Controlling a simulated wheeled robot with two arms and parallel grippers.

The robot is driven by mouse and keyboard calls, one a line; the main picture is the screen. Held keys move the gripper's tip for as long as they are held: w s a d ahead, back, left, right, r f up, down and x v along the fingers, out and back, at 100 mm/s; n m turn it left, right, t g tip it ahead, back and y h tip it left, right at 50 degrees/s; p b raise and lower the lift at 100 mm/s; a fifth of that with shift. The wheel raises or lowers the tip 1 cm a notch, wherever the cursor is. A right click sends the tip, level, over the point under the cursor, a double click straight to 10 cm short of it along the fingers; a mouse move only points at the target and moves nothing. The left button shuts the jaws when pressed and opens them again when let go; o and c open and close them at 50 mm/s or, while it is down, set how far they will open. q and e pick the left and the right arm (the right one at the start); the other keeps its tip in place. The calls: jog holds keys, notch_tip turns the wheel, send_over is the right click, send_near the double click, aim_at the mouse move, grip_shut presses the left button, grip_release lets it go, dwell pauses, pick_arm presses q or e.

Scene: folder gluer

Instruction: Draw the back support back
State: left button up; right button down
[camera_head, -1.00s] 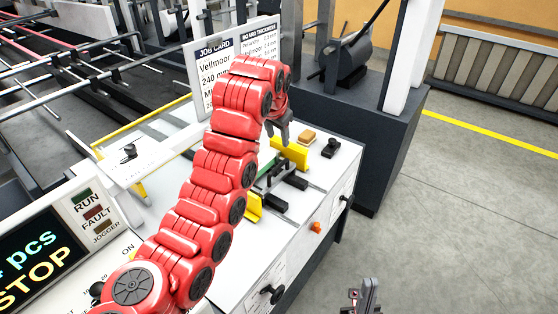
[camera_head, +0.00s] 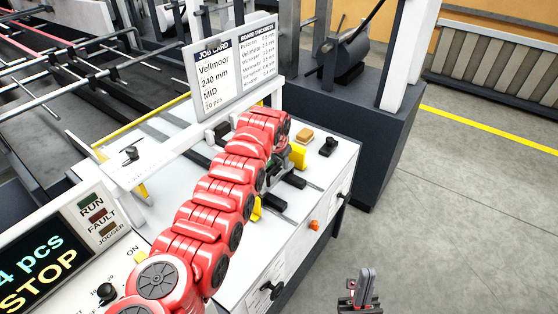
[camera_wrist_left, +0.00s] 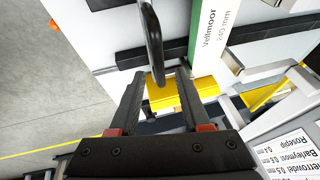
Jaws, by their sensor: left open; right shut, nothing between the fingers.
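A yellow block (camera_head: 298,156) stands on the white machine top; I take it for the back support, though no label confirms this. In the left wrist view the yellow block (camera_wrist_left: 170,96) lies between the open fingers of my left gripper (camera_wrist_left: 162,80); I cannot tell whether they touch it. A dark upright bar (camera_wrist_left: 152,40) rises in front of it. In the head view my red left arm hides most of that gripper. A green-and-white pack marked Vellmoor 240 mm (camera_wrist_left: 207,35) is beside the block. My right gripper (camera_head: 367,285) is shut and empty, away from the machine.
A second yellow piece (camera_head: 256,209) shows beside my arm. The job card (camera_head: 235,70) stands behind. A control panel (camera_head: 50,255) is at left. Floor (camera_head: 450,220) at right is clear.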

pick_arm(q)
jog(key=shift+w+f, duration=0.1)
jog(key=shift+f, duration=0.35)
grip_shut()
dwell(1.3)
